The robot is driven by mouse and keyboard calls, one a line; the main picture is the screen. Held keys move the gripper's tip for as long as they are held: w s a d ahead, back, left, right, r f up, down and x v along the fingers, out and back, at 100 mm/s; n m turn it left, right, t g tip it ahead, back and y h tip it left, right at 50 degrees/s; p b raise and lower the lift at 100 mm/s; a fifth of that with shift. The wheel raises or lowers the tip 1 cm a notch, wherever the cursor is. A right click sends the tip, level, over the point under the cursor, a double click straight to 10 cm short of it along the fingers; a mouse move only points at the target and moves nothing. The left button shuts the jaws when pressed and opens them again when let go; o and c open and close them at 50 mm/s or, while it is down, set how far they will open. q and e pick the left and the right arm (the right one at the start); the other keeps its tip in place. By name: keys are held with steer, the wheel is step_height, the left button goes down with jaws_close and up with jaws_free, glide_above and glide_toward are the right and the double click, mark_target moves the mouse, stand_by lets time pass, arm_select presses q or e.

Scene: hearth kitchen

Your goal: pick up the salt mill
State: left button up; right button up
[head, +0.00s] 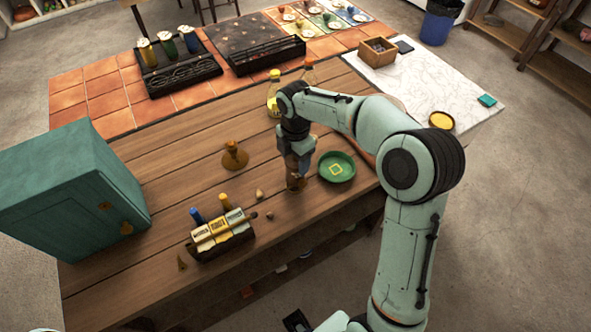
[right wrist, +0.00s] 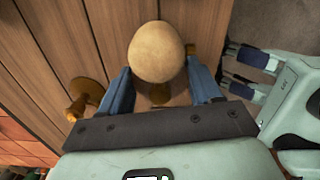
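The salt mill (head: 294,184) seems to be the brown turned-wood piece standing on the table under my right gripper (head: 297,160). The gripper hides part of it in the head view. In the right wrist view its round tan knob (right wrist: 157,52) is between the two blue fingers of my right gripper (right wrist: 161,85). The fingers are spread on either side of it, with room showing beside the narrower part below the knob. My left gripper (right wrist: 240,70) shows at the right of the right wrist view, off the table's edge, its fingers apart and empty.
A brown flask-shaped piece (head: 235,157) stands left of the mill. A green plate (head: 337,168) lies close to its right. A rack of labelled packets (head: 221,236) and small nuts are nearer the front edge. A teal cabinet (head: 75,195) stands at left. Bottles (head: 274,92) stand behind.

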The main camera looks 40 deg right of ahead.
steer(key=c, duration=1)
jaws_close()
steer(key=shift+r, duration=0.15)
